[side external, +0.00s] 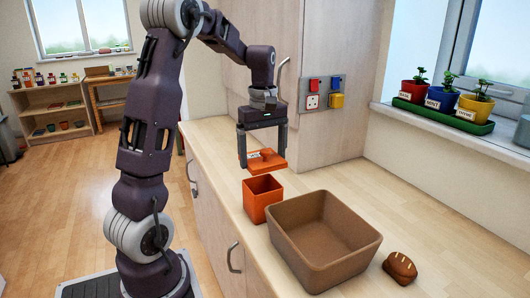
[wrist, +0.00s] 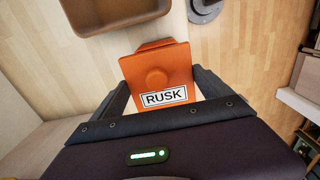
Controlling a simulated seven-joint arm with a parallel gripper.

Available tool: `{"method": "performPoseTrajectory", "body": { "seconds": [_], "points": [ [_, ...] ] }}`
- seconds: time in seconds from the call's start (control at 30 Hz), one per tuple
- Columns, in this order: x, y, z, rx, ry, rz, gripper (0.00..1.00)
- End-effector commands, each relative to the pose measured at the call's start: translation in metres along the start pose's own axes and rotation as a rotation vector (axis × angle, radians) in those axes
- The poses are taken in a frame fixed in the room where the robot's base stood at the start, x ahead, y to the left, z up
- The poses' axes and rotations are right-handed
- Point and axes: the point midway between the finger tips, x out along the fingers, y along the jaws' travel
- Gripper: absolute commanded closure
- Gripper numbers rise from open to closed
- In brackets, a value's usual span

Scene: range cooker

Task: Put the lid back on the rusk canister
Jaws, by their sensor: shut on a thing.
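My gripper (side external: 263,160) is shut on the orange lid (side external: 273,163), with one finger at each side of it. In the wrist view the lid (wrist: 180,70) has a round knob and a white RUSK label, and lies between the fingers of my gripper (wrist: 162,88). The orange square canister (side external: 254,207) stands upright and open-topped on the counter. The lid is held above the canister's height, apart from it and toward its far side. In the wrist view the lid hides most of the canister; an orange edge (wrist: 155,44) shows past the lid.
A large brown bin (side external: 353,257) stands close beside the canister, with a bread loaf (side external: 400,268) to its right. A tall cabinet (side external: 322,130) with a switch panel (side external: 321,94) rises behind. Potted plants stand in a green tray (side external: 440,117) on the sill. The back counter is clear.

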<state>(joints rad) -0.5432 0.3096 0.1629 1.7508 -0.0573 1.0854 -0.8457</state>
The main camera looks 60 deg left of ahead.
Motion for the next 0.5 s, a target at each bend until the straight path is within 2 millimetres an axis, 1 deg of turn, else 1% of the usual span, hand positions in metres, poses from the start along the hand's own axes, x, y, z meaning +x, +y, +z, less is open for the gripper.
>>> {"method": "performPoseTrajectory", "body": {
  "seconds": [0.3, 0.5],
  "points": [
    [0.039, -0.001, 0.0, -0.001, -0.002, -0.004, 0.51],
    [0.054, 0.0, 0.0, 0.0, -0.001, -0.002, 0.51]
  ]
}}
